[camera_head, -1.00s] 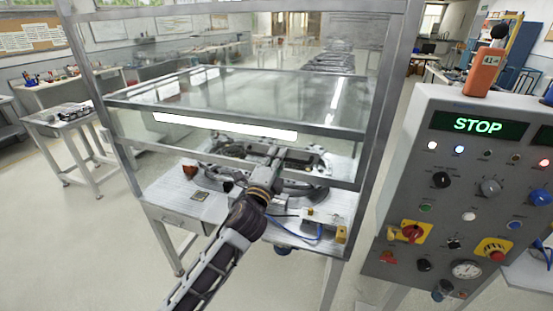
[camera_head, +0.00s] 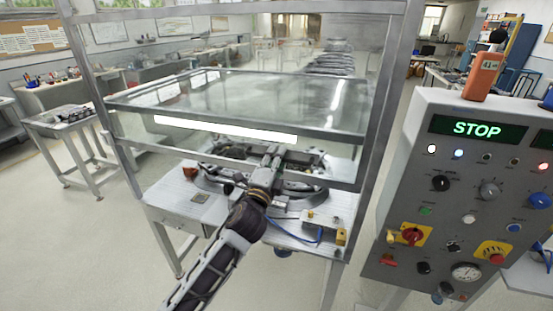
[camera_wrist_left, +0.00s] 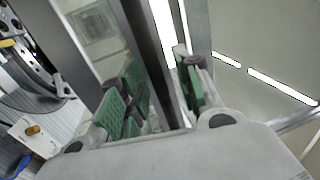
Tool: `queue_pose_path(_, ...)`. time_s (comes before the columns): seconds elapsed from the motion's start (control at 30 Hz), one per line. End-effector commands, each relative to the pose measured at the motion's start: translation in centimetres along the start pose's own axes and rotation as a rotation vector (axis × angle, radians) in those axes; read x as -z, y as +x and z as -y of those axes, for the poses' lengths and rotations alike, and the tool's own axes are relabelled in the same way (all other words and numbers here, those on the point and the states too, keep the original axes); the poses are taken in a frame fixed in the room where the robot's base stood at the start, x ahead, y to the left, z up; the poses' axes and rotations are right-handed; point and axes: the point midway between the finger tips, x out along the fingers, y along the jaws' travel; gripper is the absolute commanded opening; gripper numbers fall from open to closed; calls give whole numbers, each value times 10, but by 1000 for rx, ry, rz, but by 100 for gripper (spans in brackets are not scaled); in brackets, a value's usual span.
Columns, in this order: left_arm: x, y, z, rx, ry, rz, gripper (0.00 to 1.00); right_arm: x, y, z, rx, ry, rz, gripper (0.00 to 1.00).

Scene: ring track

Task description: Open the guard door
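The guard door is a clear panel in a grey metal frame (camera_head: 330,180), down across the front of the machine cage. Its lower rail runs across in front of the ring-shaped fixture. My left gripper (camera_head: 272,160) is at this rail, right of its middle. In the left wrist view, the green-padded fingers of my left gripper (camera_wrist_left: 162,95) stand on either side of a long metal bar (camera_wrist_left: 150,55), close against it, and appear shut on it. The fingertips are small and partly hidden in the head view. My right gripper is not in view.
A grey control panel (camera_head: 480,200) with a lit STOP display (camera_head: 478,128) stands close on the right. An orange handheld device (camera_head: 482,78) rests on top of it. A side table (camera_head: 70,118) stands at the left. The floor at the left front is clear.

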Motion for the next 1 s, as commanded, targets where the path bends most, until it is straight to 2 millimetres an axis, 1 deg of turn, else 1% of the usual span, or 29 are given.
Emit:
queue_pose_path(0.1, 0, 0, 0, -1, 0, 0, 34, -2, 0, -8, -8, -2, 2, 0)
queue_pose_path(0.37, 0, -8, -1, -1, 0, 0, 34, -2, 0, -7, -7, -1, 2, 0)
queue_pose_path(0.57, 0, -24, -1, -2, 0, 0, 34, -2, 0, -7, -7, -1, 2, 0)
queue_pose_path(1.0, 0, -65, -1, -2, 0, 0, 34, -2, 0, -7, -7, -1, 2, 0)
